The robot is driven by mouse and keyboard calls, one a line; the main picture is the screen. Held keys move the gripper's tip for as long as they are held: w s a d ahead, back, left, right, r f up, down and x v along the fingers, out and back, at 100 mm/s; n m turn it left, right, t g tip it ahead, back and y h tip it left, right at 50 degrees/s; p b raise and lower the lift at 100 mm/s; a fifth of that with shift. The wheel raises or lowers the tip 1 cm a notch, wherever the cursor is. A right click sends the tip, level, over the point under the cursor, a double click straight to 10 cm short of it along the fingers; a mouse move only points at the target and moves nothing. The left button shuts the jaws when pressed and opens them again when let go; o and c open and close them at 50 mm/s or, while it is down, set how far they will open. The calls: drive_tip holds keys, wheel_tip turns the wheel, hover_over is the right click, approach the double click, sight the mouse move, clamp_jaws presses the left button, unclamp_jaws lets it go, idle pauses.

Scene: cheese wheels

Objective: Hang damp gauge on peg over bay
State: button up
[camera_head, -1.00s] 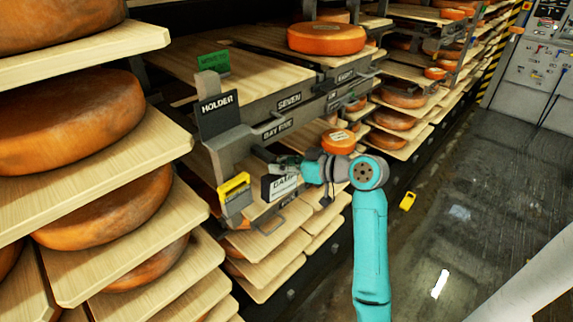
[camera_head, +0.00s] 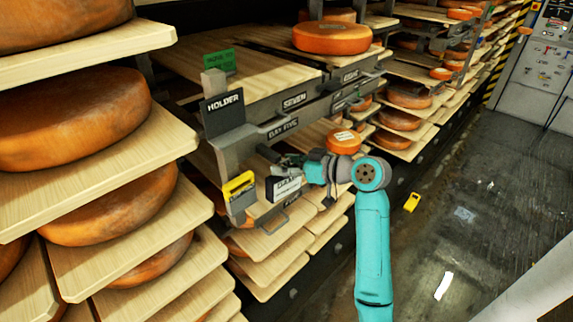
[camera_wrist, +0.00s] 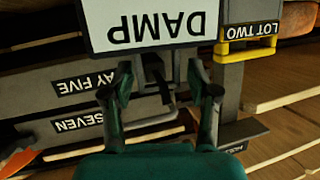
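The damp gauge (camera_head: 286,188), a white plate with a dark edge marked DAMP, is at the rack front below the BAY FIVE label (camera_head: 284,128). It fills the top of the wrist view (camera_wrist: 150,25), its lettering upside down. My gripper (camera_head: 280,160) is just above the gauge. In the wrist view its green fingers (camera_wrist: 160,80) stand apart on either side of a dark grey stem next to the gauge, with gaps visible. The peg is not clearly seen, so I cannot tell whether the gauge hangs on it.
A yellow LOT TWO tag (camera_head: 238,186) hangs left of the gauge, under a dark HOLDER plate (camera_head: 222,112). Cheese wheels on boards crowd the left, and another cheese (camera_head: 344,142) sits close behind my wrist. A yellow object (camera_head: 411,202) lies on the open floor at right.

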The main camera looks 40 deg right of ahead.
idle(0.3)
drive_tip(key=v, duration=1.2)
drive_tip(key=a+f+m+h, duration=0.3)
drive_tip(key=a+f+m, duration=0.2)
drive_tip(key=a+f, duration=0.6)
drive_tip(key=s+a+f+m+h, duration=0.2)
drive_tip(key=s+a+f, duration=0.4)
drive_tip(key=f, duration=0.5)
drive_tip(key=s+a+r+n, duration=0.1)
drive_tip(key=s+a, duration=0.2)
drive_tip(key=s, duration=0.5)
drive_tip(key=s+a+r+n, duration=0.1)
drive_tip(key=s+a+n, duration=0.1)
drive_tip(key=s, duration=0.6)
drive_tip(key=s+a+r+n+y, duration=0.1)
drive_tip(key=s+a, duration=0.3)
drive_tip(key=s, duration=0.4)
drive_tip(key=shift+a+n+t, duration=0.3)
drive_tip(key=shift+a+n, duration=0.05)
drive_tip(key=shift+n, duration=0.25)
